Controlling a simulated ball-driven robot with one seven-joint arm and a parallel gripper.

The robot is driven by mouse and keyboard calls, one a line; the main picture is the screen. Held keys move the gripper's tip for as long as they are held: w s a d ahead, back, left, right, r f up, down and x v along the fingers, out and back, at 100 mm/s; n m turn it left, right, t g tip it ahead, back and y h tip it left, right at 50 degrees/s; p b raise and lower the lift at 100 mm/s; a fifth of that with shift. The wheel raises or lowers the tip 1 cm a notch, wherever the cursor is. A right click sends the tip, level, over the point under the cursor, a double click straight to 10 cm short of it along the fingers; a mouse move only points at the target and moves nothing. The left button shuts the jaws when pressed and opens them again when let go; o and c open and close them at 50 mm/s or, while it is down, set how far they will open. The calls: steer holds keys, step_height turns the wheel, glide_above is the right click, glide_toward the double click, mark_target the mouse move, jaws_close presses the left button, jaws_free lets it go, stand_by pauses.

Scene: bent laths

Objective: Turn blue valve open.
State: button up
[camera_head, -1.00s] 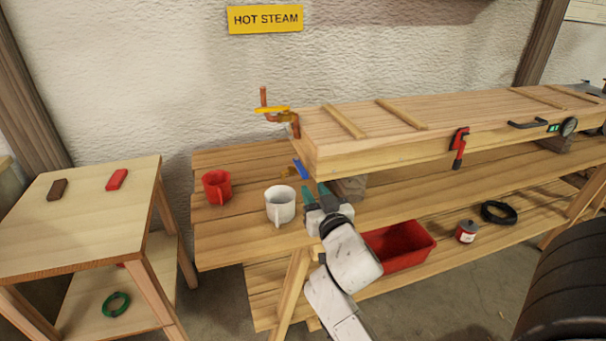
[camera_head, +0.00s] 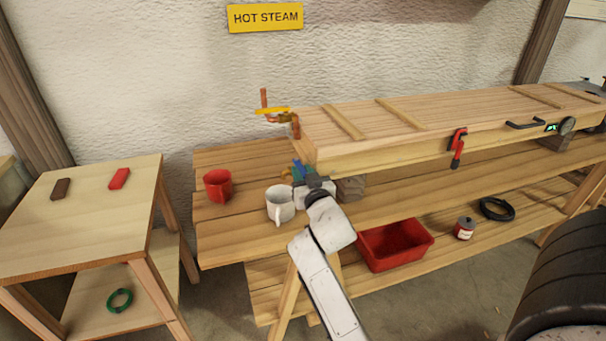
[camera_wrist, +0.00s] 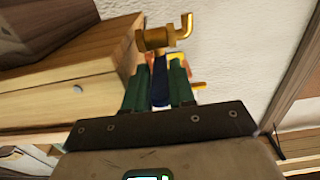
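The blue valve handle (camera_head: 298,170) sits on a brass valve at the left end of the long wooden box. In the wrist view, the blue handle (camera_wrist: 160,82) lies between my gripper's two green fingers. The brass valve body (camera_wrist: 158,40) shows just beyond the fingertips, with a bent brass pipe end. My gripper (camera_head: 304,178) is at the handle, right of the white mug. The fingers of my gripper (camera_wrist: 158,85) stand close on both sides of the handle; whether they press on it I cannot tell. My gripper partly hides the handle and valve in the head view.
A white mug (camera_head: 280,204) stands close left of my gripper, and a red mug (camera_head: 217,186) farther left. A yellow-handled valve (camera_head: 272,110) is above, under a HOT STEAM sign (camera_head: 265,17). The wooden box (camera_head: 400,148) is close on the right.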

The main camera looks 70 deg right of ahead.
jaws_close()
